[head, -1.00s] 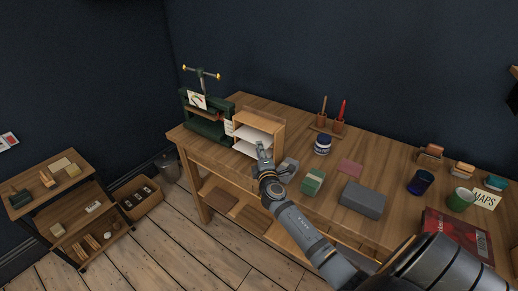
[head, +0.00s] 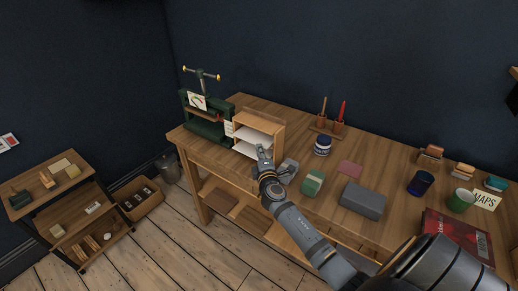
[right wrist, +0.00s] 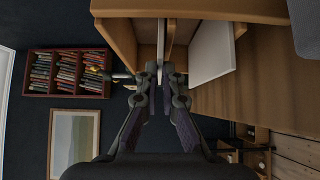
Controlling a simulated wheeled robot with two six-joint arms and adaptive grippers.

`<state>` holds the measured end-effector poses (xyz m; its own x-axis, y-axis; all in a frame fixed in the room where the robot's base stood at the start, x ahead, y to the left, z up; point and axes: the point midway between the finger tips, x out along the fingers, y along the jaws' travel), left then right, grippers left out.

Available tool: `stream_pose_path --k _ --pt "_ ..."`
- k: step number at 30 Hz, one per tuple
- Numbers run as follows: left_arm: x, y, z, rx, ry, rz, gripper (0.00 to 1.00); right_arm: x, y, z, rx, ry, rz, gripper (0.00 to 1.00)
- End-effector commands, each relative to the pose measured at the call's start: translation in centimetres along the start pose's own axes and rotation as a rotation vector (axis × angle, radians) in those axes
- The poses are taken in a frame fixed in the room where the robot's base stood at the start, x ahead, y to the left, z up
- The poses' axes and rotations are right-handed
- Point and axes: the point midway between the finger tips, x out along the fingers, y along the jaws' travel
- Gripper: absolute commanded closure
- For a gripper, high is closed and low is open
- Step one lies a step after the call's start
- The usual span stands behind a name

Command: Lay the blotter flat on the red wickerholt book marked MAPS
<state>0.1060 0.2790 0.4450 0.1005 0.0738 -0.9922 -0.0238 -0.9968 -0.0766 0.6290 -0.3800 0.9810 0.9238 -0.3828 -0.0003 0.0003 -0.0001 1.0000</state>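The red book (head: 452,235) lies on the right part of the desk, partly hidden by my arm. A card lettered MAPS (head: 485,199) stands behind it. A small wooden rack (head: 279,128) near the desk's left end holds white sheets (head: 250,147), which look like blotters. My right gripper (head: 263,151) is at the rack's open front. In the right wrist view its fingers (right wrist: 160,72) are close together on either side of a thin white blotter (right wrist: 161,40), seen edge-on and still in the rack. Another white sheet (right wrist: 211,47) is beside it. My left gripper is out of view.
A green press (head: 205,122) stands left of the rack. A grey block (head: 363,200), a green box (head: 312,182), an ink jar (head: 322,146), a blue cup (head: 420,183) and a green cup (head: 461,200) stand between the rack and the book or near it.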

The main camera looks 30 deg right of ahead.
Motion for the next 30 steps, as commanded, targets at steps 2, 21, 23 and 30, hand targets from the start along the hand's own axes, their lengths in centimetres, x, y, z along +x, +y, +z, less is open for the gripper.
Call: stream_pose_path --k 2,21,23,30 --pt "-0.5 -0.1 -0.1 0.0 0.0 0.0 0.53 0.0 0.6 0.0 0.0 0.0 0.001 1.0" --pt "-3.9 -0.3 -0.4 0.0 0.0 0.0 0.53 -3.5 4.0 0.0 -0.001 0.0 -0.002 1.0" --pt "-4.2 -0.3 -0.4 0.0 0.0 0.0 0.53 -4.5 4.3 0.0 -0.001 0.0 -0.002 1.0" --pt "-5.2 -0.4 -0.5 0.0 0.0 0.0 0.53 -8.5 5.6 0.1 -0.001 -0.004 -0.003 1.0"
